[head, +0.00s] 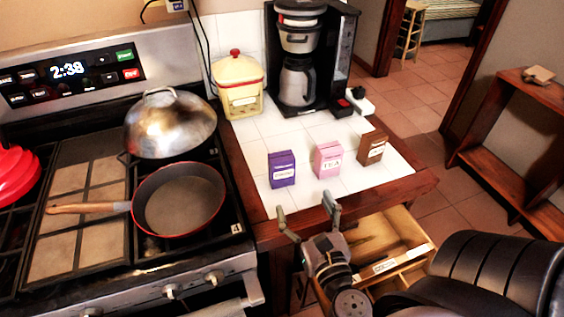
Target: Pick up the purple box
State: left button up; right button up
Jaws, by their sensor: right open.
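The purple box (282,169) stands upright on the white tiled counter, near its front edge, with a pale label on its face. My right gripper (306,217) is open and empty in front of the counter's wooden edge. Its fingers point up toward the counter, below and slightly right of the purple box, and apart from it. My left gripper is not in the head view.
A pink box (328,159) and a brown box (372,148) stand to the right of the purple one. An open drawer (412,262) juts out below the counter. A pan (180,199) sits on the stove at left. A coffee maker (300,60) and yellow canister (238,88) stand behind.

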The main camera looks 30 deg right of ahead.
jog(key=p, duration=0.3)
send_near(284, 163)
jog(key=p+x, duration=0.1)
jog(key=x, duration=0.5)
jog(key=shift+w+d+r+p, duration=0.1)
jog(key=shift+d+r+p, duration=0.1)
jog(key=shift+p, duration=0.1)
jog(key=shift+w+d+f, duration=0.1)
jog(key=shift+w, duration=0.35)
jog(key=p+x, duration=0.1)
jog(key=x, duration=0.3)
jog(key=shift+w, duration=0.25)
jog(key=shift+w+f, duration=0.15)
jog(key=shift+w, duration=0.15)
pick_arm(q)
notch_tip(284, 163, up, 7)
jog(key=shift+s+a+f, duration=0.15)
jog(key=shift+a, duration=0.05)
pick_arm(e)
jog(key=shift+s, duration=0.1)
jog(key=shift+c, duration=0.2)
